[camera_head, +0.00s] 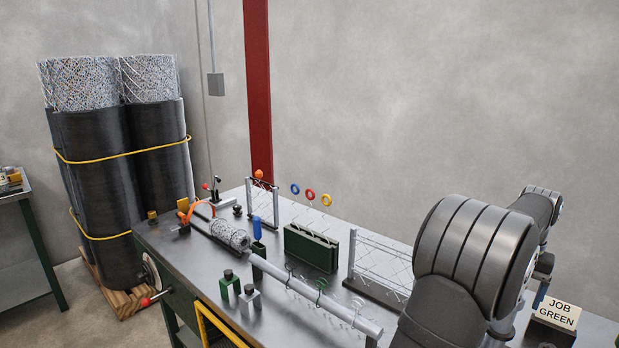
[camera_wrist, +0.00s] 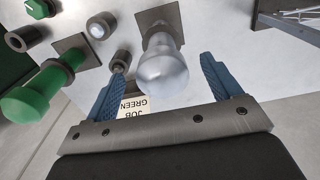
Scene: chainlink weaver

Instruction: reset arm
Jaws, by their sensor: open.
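My gripper (camera_wrist: 161,68) is open, with its two blue fingers spread in the wrist view. A silver round-ended knob on a square plate (camera_wrist: 163,68) shows between the fingers in the picture. I cannot tell how far beyond the fingertips it is, and nothing is clearly gripped. In the head view my arm fills the right foreground. Only a small blue part of my gripper (camera_head: 541,294) shows there, close to the JOB GREEN sign (camera_head: 557,311).
A green knob (camera_wrist: 35,95) stands left of the silver one. The steel bench (camera_head: 205,262) holds a wire mesh roll (camera_head: 231,235), a long rod (camera_head: 315,295), a green rack (camera_head: 311,248) and wire frames (camera_head: 381,262). Blue, red and yellow rings (camera_head: 310,195) hang behind. Black rolls (camera_head: 95,160) stand left.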

